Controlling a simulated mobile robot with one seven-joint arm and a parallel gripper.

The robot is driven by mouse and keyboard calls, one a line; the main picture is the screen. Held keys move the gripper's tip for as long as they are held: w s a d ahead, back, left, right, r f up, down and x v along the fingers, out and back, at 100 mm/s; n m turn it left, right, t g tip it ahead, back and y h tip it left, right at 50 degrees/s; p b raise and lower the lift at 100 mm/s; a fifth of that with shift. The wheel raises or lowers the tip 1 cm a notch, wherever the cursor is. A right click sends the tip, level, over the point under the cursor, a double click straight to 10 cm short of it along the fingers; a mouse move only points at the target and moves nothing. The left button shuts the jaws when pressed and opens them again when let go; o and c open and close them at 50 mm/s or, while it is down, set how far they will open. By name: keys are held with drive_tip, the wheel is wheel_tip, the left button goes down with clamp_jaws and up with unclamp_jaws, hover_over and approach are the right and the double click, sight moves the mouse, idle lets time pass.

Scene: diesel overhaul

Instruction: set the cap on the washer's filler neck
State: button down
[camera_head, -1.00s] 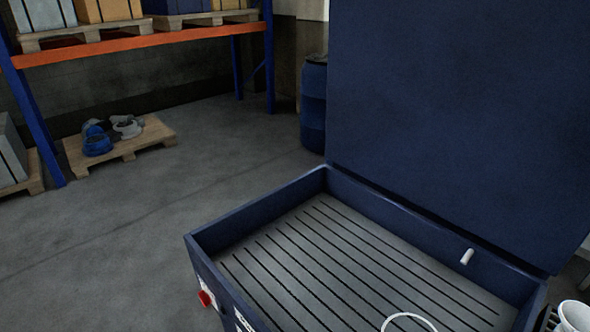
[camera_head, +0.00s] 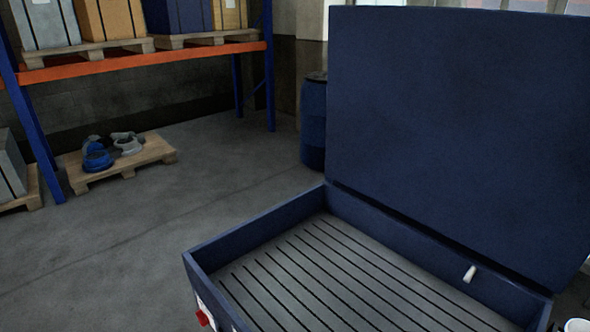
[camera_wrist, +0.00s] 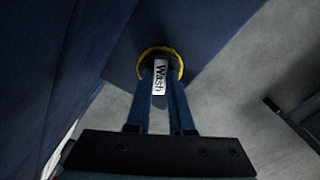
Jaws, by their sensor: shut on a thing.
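The washer (camera_head: 255,234) is a dark blue basin with a slatted grey floor and a raised lid (camera_head: 460,140), in the head view. In the wrist view my gripper (camera_wrist: 162,70) is shut on what looks like the cap (camera_wrist: 160,50), a round piece with a yellow rim and a white "Wash" label between the fingers. Dark blue panels, probably the washer's, lie left of and beyond the cap. I cannot make out the filler neck, nor whether the cap touches anything. My gripper is outside the head view.
A small white spout (camera_head: 469,273) stands at the basin's right side. A blue drum (camera_head: 313,125) stands behind the washer. A pallet with several parts (camera_head: 125,165) lies by the racking (camera_head: 140,62). The floor (camera_head: 120,250) left of the washer is clear.

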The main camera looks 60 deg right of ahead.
drive_tip(key=c, duration=0.7)
unclamp_jaws()
wheel_tip(320, 180, up, 13)
drive_tip(key=shift+p, duration=0.65)
